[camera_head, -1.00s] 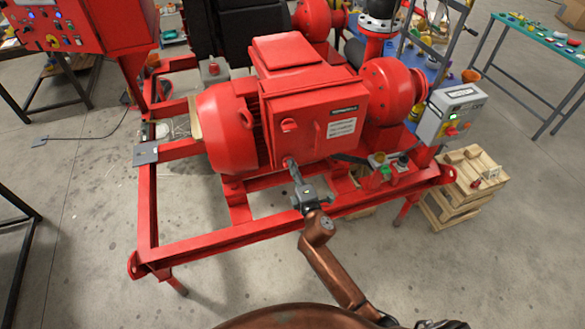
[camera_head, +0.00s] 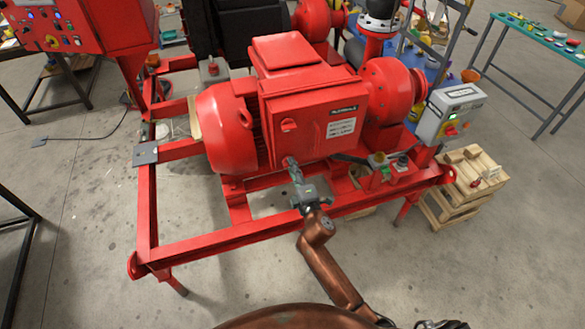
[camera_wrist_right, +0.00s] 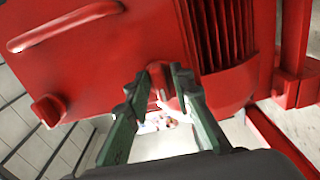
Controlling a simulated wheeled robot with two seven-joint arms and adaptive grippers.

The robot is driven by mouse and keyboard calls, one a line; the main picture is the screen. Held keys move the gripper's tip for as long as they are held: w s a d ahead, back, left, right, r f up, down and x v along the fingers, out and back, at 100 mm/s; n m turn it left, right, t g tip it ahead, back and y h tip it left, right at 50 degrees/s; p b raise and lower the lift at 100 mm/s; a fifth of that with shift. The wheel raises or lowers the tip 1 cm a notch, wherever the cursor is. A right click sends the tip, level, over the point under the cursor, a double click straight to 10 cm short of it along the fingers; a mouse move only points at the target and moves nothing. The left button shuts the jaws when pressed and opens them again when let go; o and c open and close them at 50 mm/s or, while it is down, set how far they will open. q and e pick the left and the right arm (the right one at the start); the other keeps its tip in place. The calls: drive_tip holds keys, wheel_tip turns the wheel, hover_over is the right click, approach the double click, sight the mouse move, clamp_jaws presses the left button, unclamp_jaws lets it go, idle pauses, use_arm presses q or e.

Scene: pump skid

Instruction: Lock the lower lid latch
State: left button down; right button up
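The red terminal box (camera_head: 315,120) on the pump motor has a lid with a red latch (camera_head: 289,125) on its front. The lower lid latch (camera_wrist_right: 160,80) is a small red knob at the box's bottom edge, seen in the right wrist view. My right gripper (camera_wrist_right: 158,82) is open, with one green-grey finger on each side of this latch; I cannot tell whether either touches it. In the head view my right gripper (camera_head: 290,163) reaches the box's lower left corner and hides the lower latch. My left gripper is not in view.
A red skid frame (camera_head: 200,244) runs below and in front of the motor. A grey control box (camera_head: 450,113) stands at the right, above wooden pallets (camera_head: 465,185). In the right wrist view, a red handle (camera_wrist_right: 65,25) and another red latch (camera_wrist_right: 48,110) are at the left.

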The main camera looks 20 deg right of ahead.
drive_tip(key=shift+o, duration=0.7)
drive_tip(key=s, duration=1.2)
drive_tip(key=shift+d, duration=0.15)
drive_tip(key=shift+f, duration=0.1)
wheel_tip(320, 180, down, 21)
drive_tip(key=s+d+m+g, duration=0.1)
drive_tip(key=d+m+g, duration=0.2)
drive_tip(key=g, duration=0.1)
drive_tip(key=s+d+f+m+g, duration=0.2)
drive_tip(key=s+f, duration=0.4)
drive_tip(key=f, duration=0.5)
drive_tip(key=s+d+f+m+g, duration=0.25)
drive_tip(key=s+f, duration=0.25)
drive_tip(key=f, duration=0.6)
drive_tip(key=s+d+f+m+g, duration=0.1)
drive_tip(key=s+f+m+g, duration=0.2)
drive_tip(key=s+f, duration=0.5)
drive_tip(key=s+d+f+m+g, duration=0.2)
drive_tip(key=s+f, duration=0.6)
drive_tip(key=s, duration=1.2)
drive_tip(key=s+d+f+m+g, duration=0.2)
drive_tip(key=s+f, duration=0.6)
drive_tip(key=s, duration=0.6)
drive_tip(key=shift+s+d+f+m+g+h, duration=0.25)
drive_tip(key=shift+s+m+g+h, duration=0.15)
drive_tip(key=shift+m+g, duration=0.6)
